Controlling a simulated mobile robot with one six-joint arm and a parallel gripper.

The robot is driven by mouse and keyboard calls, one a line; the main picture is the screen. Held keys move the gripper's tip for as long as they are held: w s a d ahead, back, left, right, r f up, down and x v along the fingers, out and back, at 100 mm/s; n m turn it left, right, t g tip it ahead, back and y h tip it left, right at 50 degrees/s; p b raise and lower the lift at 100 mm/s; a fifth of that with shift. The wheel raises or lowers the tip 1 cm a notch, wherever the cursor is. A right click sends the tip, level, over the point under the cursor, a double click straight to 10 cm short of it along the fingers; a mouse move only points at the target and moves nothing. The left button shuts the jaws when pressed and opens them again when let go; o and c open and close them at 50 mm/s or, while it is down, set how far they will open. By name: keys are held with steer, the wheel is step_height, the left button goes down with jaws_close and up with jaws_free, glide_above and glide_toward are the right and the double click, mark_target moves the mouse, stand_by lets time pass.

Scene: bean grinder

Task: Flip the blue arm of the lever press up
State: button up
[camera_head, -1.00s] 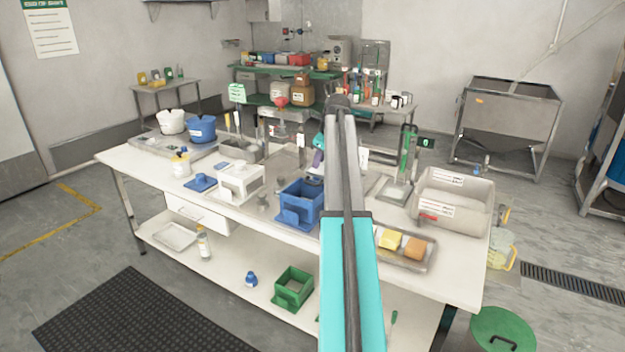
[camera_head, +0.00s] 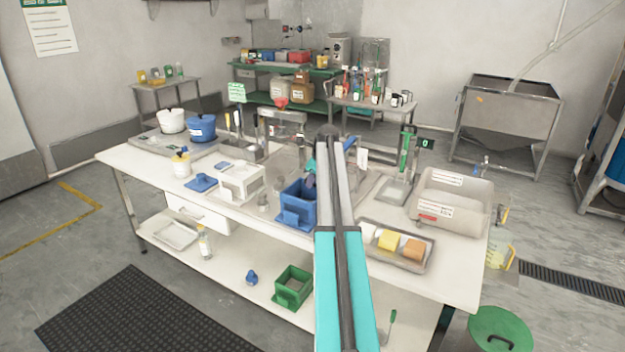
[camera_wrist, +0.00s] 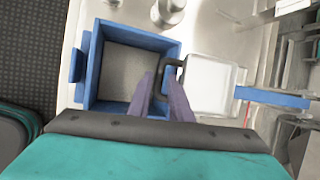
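In the wrist view, a blue bar (camera_wrist: 272,97) reaches right from a pale square block (camera_wrist: 208,85). It looks like the press's blue arm, lying roughly level. In the head view, a small blue piece (camera_head: 349,144) shows just right of my arm, which hides most of the press. My gripper (camera_wrist: 157,82) has two purple fingers with a gap between them. They hang over the right side of an open blue box (camera_wrist: 128,62), left of the pale block. A dark hooked piece (camera_wrist: 172,63) is close to the right fingertip; contact is unclear. In the head view, my gripper (camera_head: 310,183) is over the blue box (camera_head: 297,208).
A white box (camera_head: 241,181) stands left of the blue box. A tray with yellow and orange blocks (camera_head: 399,247) and a clear bin (camera_head: 452,203) are to the right. A green-handled press (camera_head: 403,165) stands behind them. The table's front edge is bare.

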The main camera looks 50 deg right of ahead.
steer(key=shift+w+f, duration=0.1)
steer(key=shift+f, duration=0.05)
jaws_close()
